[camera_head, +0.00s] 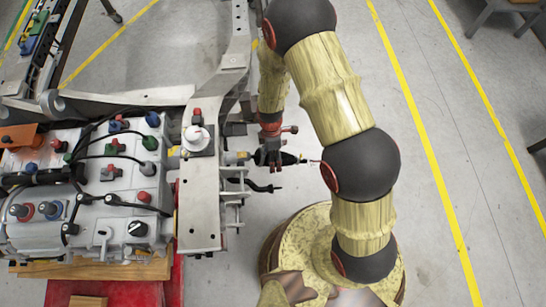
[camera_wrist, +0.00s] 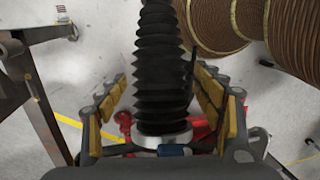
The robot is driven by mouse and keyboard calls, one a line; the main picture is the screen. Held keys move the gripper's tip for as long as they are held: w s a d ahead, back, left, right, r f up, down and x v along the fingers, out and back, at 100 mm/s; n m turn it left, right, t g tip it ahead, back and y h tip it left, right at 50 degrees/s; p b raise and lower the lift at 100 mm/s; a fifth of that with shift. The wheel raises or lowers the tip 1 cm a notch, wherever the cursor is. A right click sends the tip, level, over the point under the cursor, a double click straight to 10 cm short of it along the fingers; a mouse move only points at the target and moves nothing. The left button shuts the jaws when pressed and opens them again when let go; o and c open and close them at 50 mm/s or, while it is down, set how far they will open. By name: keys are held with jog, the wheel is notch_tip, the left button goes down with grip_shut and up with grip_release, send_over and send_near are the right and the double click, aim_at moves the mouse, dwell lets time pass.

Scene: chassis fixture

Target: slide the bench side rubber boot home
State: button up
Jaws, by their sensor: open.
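A black ribbed rubber boot (camera_wrist: 160,75) stands upright in the middle of the wrist view. A pale metal collar (camera_wrist: 163,139) is at its lower end. My gripper (camera_wrist: 158,88) is open, with one yellow-padded finger on each side of the boot. A gap shows at the left finger; the right finger is closer to the boot, and I cannot tell if it touches. In the head view my gripper (camera_head: 270,155) is beside the right side of the grey chassis rail (camera_head: 200,215). A dark tapered piece, apparently the boot (camera_head: 289,158), points right from it.
A black hooked hose (camera_head: 264,187) hangs just below my gripper in the head view. Brackets stick out from the rail there. A grey unit with coloured caps and cables (camera_head: 90,185) fills the left. Open floor with yellow lines (camera_head: 430,150) lies to the right.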

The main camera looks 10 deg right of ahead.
aim_at(254, 156)
jog(key=c, duration=1.7)
jog(key=a+r, duration=0.1)
jog(key=a, duration=0.1)
jog(key=a+r+p, duration=0.1)
jog(key=a, duration=0.1)
jog(key=a+r, duration=0.1)
jog(key=a, duration=0.2)
jog(key=shift+w+r, duration=0.2)
jog(key=shift+r, duration=0.05)
jog(key=o, duration=1.6)
jog(key=shift+o, duration=0.5)
jog(key=shift+s, duration=0.1)
notch_tip(254, 156, up, 12)
jog(key=w, duration=0.2)
jog(key=shift+f, duration=0.15)
